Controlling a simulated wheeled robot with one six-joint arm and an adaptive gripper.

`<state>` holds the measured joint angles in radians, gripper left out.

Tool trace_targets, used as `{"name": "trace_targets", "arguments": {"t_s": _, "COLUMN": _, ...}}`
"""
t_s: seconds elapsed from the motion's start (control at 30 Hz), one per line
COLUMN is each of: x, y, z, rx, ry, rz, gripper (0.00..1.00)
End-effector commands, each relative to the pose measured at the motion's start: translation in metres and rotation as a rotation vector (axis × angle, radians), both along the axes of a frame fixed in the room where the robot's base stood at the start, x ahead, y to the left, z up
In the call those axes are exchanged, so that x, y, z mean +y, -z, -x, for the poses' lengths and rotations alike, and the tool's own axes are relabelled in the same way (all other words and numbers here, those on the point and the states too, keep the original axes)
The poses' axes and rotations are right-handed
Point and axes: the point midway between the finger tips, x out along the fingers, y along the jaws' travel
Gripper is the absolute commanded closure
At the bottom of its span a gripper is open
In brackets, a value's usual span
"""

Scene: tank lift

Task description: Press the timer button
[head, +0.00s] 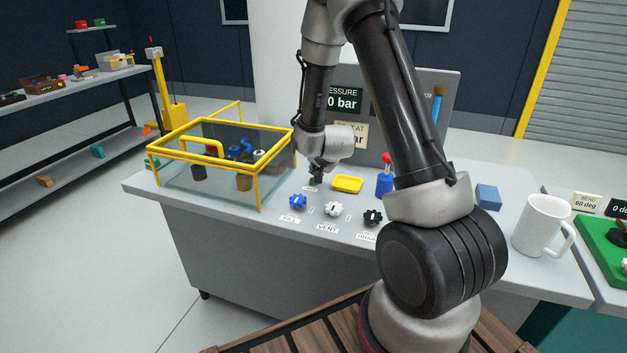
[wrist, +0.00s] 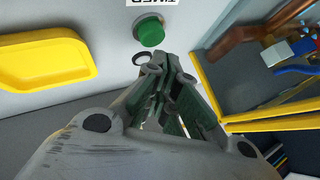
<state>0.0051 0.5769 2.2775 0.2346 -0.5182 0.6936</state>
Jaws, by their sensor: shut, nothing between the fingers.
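The timer button is a round green button (wrist: 150,32) beside a white label reading TIMER (wrist: 152,2) in the wrist view. In the head view the green button is small and mostly hidden by my gripper. My gripper (wrist: 160,62) is shut and empty. Its fingertips are close to the button in the wrist view, just below it in the picture; I cannot tell whether they touch. In the head view my gripper (head: 317,172) points down at the bench, between the yellow-framed tank and the yellow tray.
A tank with a yellow frame (head: 222,140) stands left of my gripper. A yellow tray (head: 348,184) lies to the right. Blue (head: 297,202), white (head: 333,209) and black (head: 373,217) knobs stand in front. A blue post with a red top (head: 385,184) is farther right.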

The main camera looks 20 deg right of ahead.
Motion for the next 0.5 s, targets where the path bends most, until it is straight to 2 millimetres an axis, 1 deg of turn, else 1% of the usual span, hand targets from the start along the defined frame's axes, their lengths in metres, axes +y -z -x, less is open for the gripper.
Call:
{"name": "trace_targets", "arguments": {"t_s": 0.33, "x": 0.0000, "y": 0.0003, "z": 0.0001, "rx": 0.000, "ry": 0.000, "rz": 0.000, "gripper": 1.00}}
{"name": "trace_targets", "arguments": {"t_s": 0.5, "x": 0.0000, "y": 0.0052, "z": 0.0003, "rx": 0.001, "ry": 0.000, "rz": 0.000, "gripper": 1.00}}
